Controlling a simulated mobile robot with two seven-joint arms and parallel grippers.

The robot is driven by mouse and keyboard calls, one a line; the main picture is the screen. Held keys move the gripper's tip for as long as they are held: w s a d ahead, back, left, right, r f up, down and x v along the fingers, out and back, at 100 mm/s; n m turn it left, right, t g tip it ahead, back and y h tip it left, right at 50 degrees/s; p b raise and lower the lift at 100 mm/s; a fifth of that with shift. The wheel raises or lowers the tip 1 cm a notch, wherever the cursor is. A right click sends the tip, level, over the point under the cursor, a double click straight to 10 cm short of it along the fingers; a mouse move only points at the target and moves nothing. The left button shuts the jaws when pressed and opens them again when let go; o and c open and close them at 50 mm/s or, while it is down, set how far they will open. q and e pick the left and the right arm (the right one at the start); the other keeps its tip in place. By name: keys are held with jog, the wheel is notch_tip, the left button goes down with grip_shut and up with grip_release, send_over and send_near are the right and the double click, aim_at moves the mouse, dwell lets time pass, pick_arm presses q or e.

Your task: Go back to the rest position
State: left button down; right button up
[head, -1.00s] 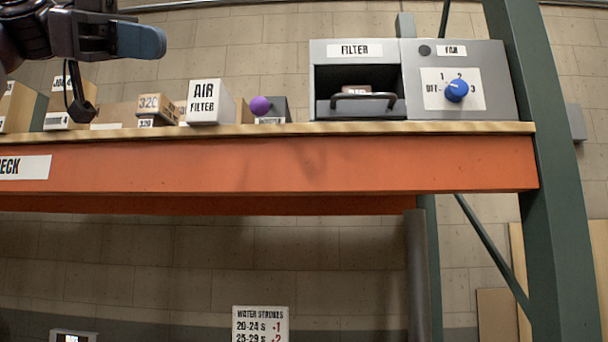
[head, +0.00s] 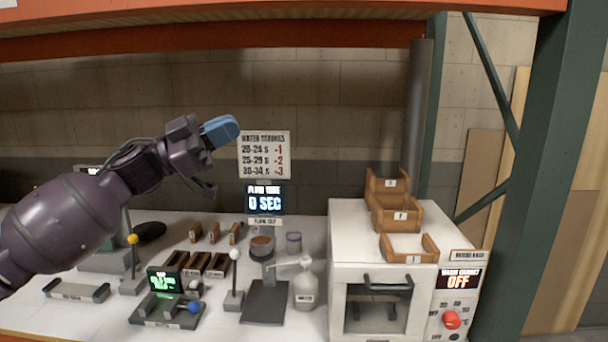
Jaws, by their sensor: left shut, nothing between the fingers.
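My left arm comes in from the left in the head view. My left gripper (head: 222,130) is shut with nothing in it, its blue fingertips together. It is raised above the worktable, in front of the back wall and just left of the white water strokes sign (head: 264,155). It touches nothing that I can see. My right gripper is not in view.
Below stand a flow time display (head: 264,199), a pump bottle (head: 305,288), levers and small wooden blocks. A white warming cabinet (head: 345,240) with wooden trays (head: 398,219) stands right. An orange shelf beam (head: 300,32) crosses above; a green post (head: 545,150) rises right.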

pick_arm(q)
jog(key=s+a+f+n+t+y, duration=0.2)
jog(key=f+n+t+y, duration=0.25)
jog(key=f, duration=0.75)
jog(key=s+a+f+n+t+y, duration=0.2)
jog(key=a+f+n+t+y, duration=0.25)
jog(key=f, duration=0.75)
jog(key=s+a+f+n+t+y, duration=0.15)
jog(key=f+n+t+y, duration=0.45)
jog(key=f, duration=0.7)
jog(key=s+a+f+n+g+y, duration=0.2)
jog(key=s+a+f+g+y, duration=0.1)
jog(key=s+f, duration=0.8)
jog(key=s+a+f+n+g+y, duration=0.3)
jog(key=s+f+g+y, duration=0.1)
jog(key=s+f, duration=0.7)
jog(key=s, duration=0.2)
jog(key=shift+s+a+f+g, duration=0.25)
jog(key=shift+s+a+g, duration=0.05)
jog(key=shift+s, duration=0.05)
